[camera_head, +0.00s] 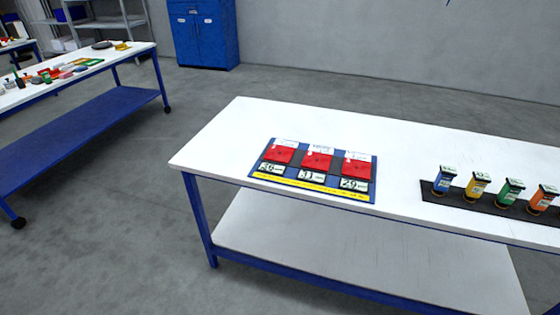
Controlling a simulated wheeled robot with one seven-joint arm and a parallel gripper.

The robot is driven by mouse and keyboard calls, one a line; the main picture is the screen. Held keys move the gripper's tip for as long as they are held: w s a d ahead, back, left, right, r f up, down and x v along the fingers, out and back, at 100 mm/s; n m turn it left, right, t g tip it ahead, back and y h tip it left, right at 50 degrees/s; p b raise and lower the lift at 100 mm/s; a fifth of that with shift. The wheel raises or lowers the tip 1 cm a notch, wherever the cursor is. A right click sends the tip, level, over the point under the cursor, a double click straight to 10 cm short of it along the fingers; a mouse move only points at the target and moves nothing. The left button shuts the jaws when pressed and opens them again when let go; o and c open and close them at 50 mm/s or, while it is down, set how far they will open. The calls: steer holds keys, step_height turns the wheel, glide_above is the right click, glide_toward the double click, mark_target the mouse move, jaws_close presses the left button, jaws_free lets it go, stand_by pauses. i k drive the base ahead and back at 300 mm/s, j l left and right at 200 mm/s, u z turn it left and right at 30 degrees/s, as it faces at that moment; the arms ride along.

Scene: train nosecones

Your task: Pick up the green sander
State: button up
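A green sander (510,192) stands upright on a black mat (468,201) on the right part of the near white table (400,148). It has a dark top and a pale label. A yellow one (477,186) stands to its left and an orange one (541,200) to its right. A blue one (444,180) is at the left end of the row. My gripper is not in view, and nothing is seen touching the green sander.
A blue board (256,172) with red packets and number cards lies left of the mat, with bare tabletop between. Another table (130,52) with small items stands at left. A blue cabinet (203,35) is at the back. Grey floor (150,170) lies open between the tables.

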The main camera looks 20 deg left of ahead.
mark_target(512, 188)
steer(key=i+l, duration=0.15)
steer(key=i, duration=0.35)
steer(key=i+l, duration=0.1)
steer(key=i, duration=0.35)
steer(key=i+l, duration=0.15)
steer(key=i, duration=0.35)
steer(key=l+z, duration=0.05)
